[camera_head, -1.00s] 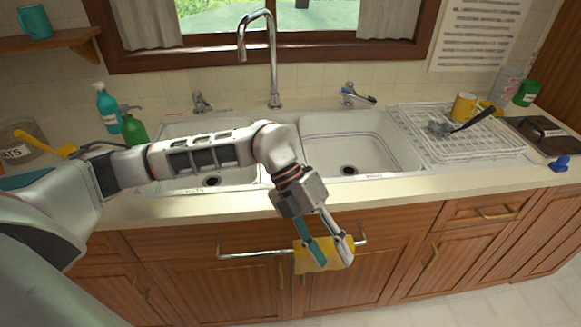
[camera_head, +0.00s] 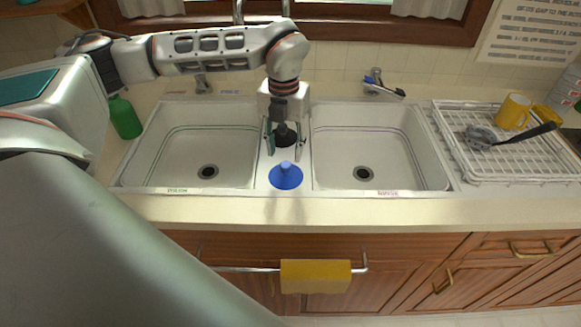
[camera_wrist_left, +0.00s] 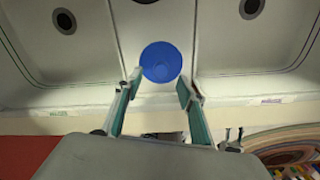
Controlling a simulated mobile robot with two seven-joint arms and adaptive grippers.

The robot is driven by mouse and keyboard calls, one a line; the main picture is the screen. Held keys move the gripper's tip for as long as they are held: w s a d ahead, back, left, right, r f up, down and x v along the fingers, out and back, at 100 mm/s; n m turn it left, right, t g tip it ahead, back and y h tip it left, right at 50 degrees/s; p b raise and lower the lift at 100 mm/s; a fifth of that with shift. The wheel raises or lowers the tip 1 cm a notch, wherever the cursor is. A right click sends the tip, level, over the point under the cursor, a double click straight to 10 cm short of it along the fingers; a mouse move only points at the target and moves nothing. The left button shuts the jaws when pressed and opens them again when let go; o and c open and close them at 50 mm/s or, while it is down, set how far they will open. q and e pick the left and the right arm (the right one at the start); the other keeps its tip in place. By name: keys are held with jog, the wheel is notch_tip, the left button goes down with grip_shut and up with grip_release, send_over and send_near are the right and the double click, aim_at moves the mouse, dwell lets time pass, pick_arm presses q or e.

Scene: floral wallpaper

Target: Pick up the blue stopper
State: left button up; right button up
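The blue stopper (camera_head: 286,176) stands on the strip between the two sink basins, near the front. It is round and cone-shaped, with a small knob on top. My left gripper (camera_head: 285,148) is open, pointing down just behind and above the stopper in the head view. In the left wrist view the stopper (camera_wrist_left: 160,62) shows as a blue disc by the two open fingertips (camera_wrist_left: 160,82). I cannot tell whether they touch it. My right gripper is in neither view.
A black object (camera_head: 286,135) shows between the fingers, behind the stopper. Basins lie left (camera_head: 230,150) and right (camera_head: 340,150). A white dish rack (camera_head: 455,165) with a yellow mug (camera_head: 514,111) is at right, a green bottle (camera_head: 125,117) at left. The front counter is clear.

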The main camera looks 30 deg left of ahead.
aim_at(285, 165)
pick_arm(q)
jog(key=shift+s+f, duration=0.2)
jog(key=shift+f, duration=0.3)
jog(key=shift+s+f, duration=0.1)
jog(key=shift+f, duration=0.25)
jog(key=f, duration=0.1)
jog(key=f+p, duration=0.1)
jog(key=f, duration=0.1)
jog(key=shift+d+f, duration=0.2)
jog(key=shift+f, duration=0.65)
jog(key=c, duration=1)
grip_shut()
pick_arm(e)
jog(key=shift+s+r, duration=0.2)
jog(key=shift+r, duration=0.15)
